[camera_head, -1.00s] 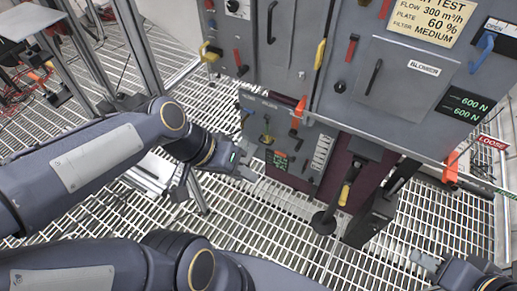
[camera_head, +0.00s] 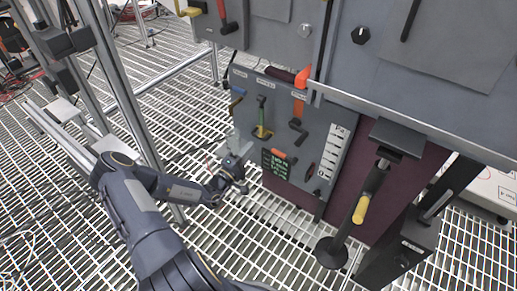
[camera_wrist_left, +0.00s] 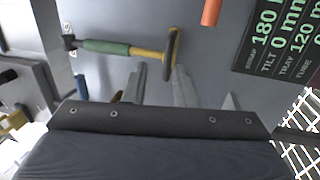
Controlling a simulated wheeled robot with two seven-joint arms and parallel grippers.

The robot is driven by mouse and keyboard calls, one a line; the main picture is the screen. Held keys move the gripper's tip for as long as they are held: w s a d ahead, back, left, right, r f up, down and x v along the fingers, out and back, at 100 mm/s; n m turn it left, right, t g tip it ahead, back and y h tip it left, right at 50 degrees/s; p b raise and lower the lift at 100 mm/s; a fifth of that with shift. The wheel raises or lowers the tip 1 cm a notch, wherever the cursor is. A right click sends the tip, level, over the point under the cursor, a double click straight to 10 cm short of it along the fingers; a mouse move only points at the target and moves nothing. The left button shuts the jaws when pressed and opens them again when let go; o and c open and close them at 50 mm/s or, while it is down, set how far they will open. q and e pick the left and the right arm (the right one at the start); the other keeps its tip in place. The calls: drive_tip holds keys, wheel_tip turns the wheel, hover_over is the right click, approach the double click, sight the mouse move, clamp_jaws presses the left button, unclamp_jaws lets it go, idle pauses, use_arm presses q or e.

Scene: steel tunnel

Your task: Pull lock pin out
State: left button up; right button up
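No part is labelled lock pin that I can read. A lever with a green handle and yellow end (camera_head: 262,118) is on the grey lower panel (camera_head: 325,125). In the left wrist view, the green handle (camera_wrist_left: 106,47) lies sideways and its yellow end has a dark yellow crosspiece (camera_wrist_left: 171,54). My left gripper (camera_head: 236,147) is in front of the panel's left side, low and left of the lever. In the wrist view its two grey fingers (camera_wrist_left: 160,75) are apart, with nothing visible between them, and the crosspiece shows just beyond their tips. Contact cannot be told. My right gripper is out of view.
A red-orange handle (camera_head: 299,105) and a dark display (camera_head: 279,164) with an orange bar are right of the lever. A black lever with a yellow grip (camera_head: 361,208) stands further right. A metal frame post (camera_head: 125,95) rises at left. Grating floor is open in front.

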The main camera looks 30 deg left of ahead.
sight(259, 138)
use_arm(q)
drive_tip(key=shift+n+y, duration=0.4)
drive_tip(key=shift+y, duration=0.1)
drive_tip(key=shift+a+f+b+x, duration=0.15)
drive_tip(key=shift+b+x, duration=0.35)
drive_tip(key=shift+x, duration=0.7)
drive_tip(key=shift+f+b+x, duration=0.2)
drive_tip(key=shift+b+x, duration=0.25)
drive_tip(key=shift+x, duration=0.8)
drive_tip(key=shift+a+f+b+x, duration=0.15)
drive_tip(key=shift+b+x, duration=0.35)
drive_tip(key=shift+x, duration=0.7)
drive_tip(key=shift+w, duration=0.15)
clamp_jaws()
drive_tip(key=shift+f, duration=0.1)
